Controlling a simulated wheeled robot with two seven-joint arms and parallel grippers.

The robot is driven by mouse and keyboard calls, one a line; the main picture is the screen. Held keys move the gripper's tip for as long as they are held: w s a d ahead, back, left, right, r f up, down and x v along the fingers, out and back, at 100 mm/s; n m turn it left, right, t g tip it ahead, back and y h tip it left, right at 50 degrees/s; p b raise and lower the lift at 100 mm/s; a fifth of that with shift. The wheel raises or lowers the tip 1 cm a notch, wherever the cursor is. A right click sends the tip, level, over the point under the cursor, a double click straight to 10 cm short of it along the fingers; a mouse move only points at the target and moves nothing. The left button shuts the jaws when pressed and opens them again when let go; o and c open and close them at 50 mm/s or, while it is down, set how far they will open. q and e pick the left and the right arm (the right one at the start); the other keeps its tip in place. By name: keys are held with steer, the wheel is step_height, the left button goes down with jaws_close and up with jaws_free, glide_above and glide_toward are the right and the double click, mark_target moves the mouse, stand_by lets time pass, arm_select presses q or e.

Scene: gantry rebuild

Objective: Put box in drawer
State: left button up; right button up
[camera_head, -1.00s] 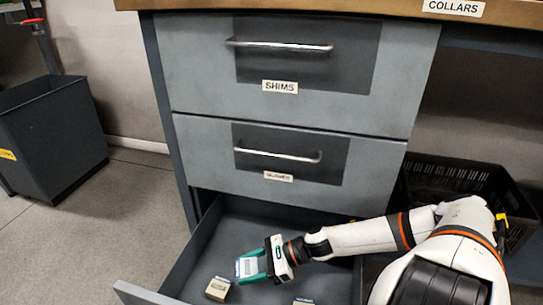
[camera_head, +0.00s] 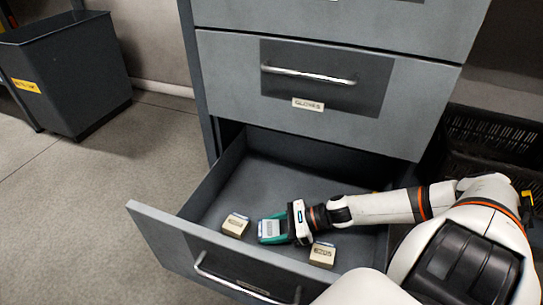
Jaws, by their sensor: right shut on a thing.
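The bottom drawer is pulled open, and its front panel (camera_head: 215,250) is toward me. My right gripper (camera_head: 271,229) reaches into the drawer from the right with teal fingers. It is shut on a small box (camera_head: 269,228) with a pale label, low inside the drawer; I cannot tell whether the box touches the drawer floor. A small tan box (camera_head: 235,225) lies just left of the gripper. Another tan box (camera_head: 322,254) lies right of and nearer than the gripper, below my forearm. My left gripper is not in view.
A closed drawer labelled GLOVES (camera_head: 310,90) sits directly above the open one. A dark bin (camera_head: 70,75) stands on the floor at the upper left. A black crate (camera_head: 490,135) is at the right. The back left of the open drawer is clear.

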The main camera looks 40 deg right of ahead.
steer(key=shift+r, duration=0.15)
steer(key=shift+f, duration=0.25)
steer(key=o, duration=1)
steer(key=shift+r, duration=0.15)
